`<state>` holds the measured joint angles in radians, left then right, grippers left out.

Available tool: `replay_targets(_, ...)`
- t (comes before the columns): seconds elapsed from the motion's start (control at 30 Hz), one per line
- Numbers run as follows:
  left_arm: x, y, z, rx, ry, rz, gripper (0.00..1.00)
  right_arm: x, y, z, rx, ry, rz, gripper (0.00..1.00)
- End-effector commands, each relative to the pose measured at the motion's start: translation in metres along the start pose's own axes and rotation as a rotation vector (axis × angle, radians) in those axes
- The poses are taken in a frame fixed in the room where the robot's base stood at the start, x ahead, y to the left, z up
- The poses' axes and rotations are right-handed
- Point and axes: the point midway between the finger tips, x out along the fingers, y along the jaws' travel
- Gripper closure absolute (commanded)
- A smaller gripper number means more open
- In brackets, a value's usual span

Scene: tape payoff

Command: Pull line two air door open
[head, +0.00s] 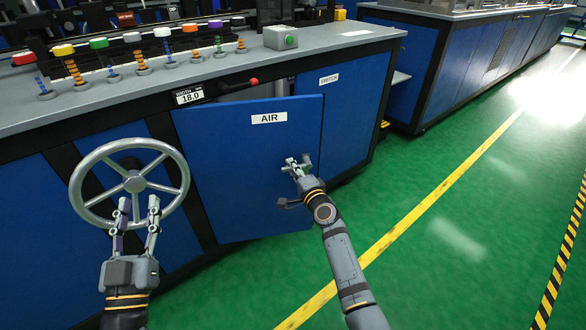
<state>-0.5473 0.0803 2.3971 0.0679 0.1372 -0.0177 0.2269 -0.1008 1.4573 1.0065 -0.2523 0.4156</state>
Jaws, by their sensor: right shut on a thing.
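The blue air door (245,165), labelled AIR, is on the front of the near machine. It stands partly open, its right edge swung out from the cabinet and a dark gap showing above it. My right gripper (298,164) is at the door's right side, shut on what appears to be its handle, which the fingers mostly hide. My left gripper (138,207) is open, its two fingers apart in front of the lower part of the silver handwheel (103,153). I cannot tell whether it touches the wheel.
The switch door (343,110) is just right of the air door. A red-knobbed lever (253,81) and a width display (189,96) sit above it. Green floor (450,230) is clear to the right.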

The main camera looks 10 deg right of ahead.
Motion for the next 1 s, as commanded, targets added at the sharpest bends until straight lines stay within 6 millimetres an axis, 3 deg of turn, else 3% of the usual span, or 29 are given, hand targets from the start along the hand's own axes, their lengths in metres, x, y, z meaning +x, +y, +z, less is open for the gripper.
replay_targets(0.2, 0.0, 0.0, 0.0, 0.0, 0.0, 0.0, 0.6, 0.0, 0.0, 0.0, 0.0, -0.001, 0.001, 1.0)
replay_targets(0.23, 0.0, 0.0, 0.0, 0.0, 0.0, 0.0, 0.6, 0.0, 0.0, 0.0, 0.0, 0.0, 0.001, 0.83)
replay_targets(0.4, 0.0, 0.0, 0.0, 0.0, -0.001, 0.0, 0.6, 0.0, 0.0, 0.0, 0.0, 0.0, 0.0, 0.62)
replay_targets(0.73, 0.001, 0.0, -0.001, 0.0, 0.001, 0.002, 0.6, -0.005, 0.0, 0.0, -0.001, 0.001, 0.0, 0.62)
replay_targets(0.87, 0.001, 0.0, -0.001, 0.0, 0.001, 0.001, 0.6, -0.027, 0.001, 0.0, -0.002, 0.002, 0.001, 0.62)
replay_targets(1.0, 0.001, 0.0, -0.001, 0.0, 0.0, 0.001, 0.6, -0.063, 0.001, 0.0, 0.0, 0.001, 0.001, 0.62)
